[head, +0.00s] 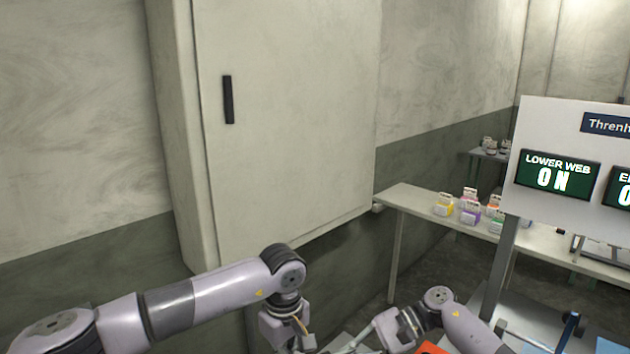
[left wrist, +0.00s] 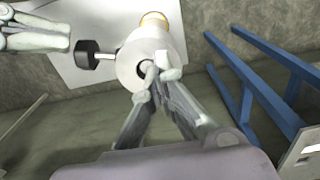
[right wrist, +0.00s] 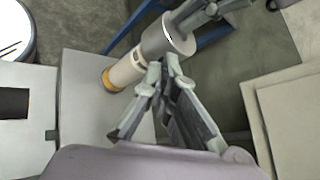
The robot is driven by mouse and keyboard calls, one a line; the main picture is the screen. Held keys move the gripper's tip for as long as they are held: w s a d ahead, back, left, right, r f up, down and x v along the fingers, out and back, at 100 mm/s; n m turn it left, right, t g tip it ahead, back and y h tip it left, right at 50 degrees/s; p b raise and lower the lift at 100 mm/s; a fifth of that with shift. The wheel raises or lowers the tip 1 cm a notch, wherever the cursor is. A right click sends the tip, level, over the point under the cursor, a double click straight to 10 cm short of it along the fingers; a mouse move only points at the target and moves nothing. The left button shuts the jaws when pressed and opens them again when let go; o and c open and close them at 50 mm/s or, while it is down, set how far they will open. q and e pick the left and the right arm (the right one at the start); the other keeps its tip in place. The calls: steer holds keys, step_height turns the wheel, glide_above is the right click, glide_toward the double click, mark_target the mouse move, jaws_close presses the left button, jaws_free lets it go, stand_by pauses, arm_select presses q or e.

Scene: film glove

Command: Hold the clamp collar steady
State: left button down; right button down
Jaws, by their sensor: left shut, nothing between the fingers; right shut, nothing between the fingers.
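A pale grey cylindrical collar (left wrist: 133,72) with a dark round opening shows in the left wrist view. A black knob (left wrist: 86,54) on a short shaft sticks out to its left there. The collar also shows in the right wrist view (right wrist: 160,40), on a white tube with an orange-yellow band (right wrist: 108,80). My left gripper (left wrist: 157,74) is shut and empty, its tips overlapping the collar's open end in the picture. My right gripper (right wrist: 164,66) is shut and empty, its tips beside the collar. Contact cannot be told for either. The collar is out of the head view.
A grey wall cabinet (head: 285,110) stands at the left. A bench (head: 415,204) with several small coloured boxes is behind at the right. A sign panel (head: 540,150) reads "LOWER WEB ON". Blue legs (left wrist: 262,85) stand to the right of the collar in the left wrist view.

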steer(key=shift+w+a+f, duration=0.15)
steer(key=shift+w+f, duration=0.1)
steer(key=shift+f, duration=0.2)
stand_by(0.8)
steer(key=shift+w+a+r, duration=0.1)
steer(key=shift+w+r, duration=0.05)
steer(key=shift+r, duration=0.05)
steer(key=shift+w+a+r, duration=0.2)
steer(key=shift+w+r, duration=0.05)
steer(key=shift+w, duration=0.1)
steer(key=shift+w+a, duration=0.1)
steer(key=shift+r, duration=0.15)
stand_by(0.5)
steer(key=w+d, duration=0.2)
steer(key=d, duration=0.3)
steer(key=shift+w+d+r, duration=0.2)
steer(key=shift+w+d, duration=0.05)
steer(key=shift+d, duration=0.1)
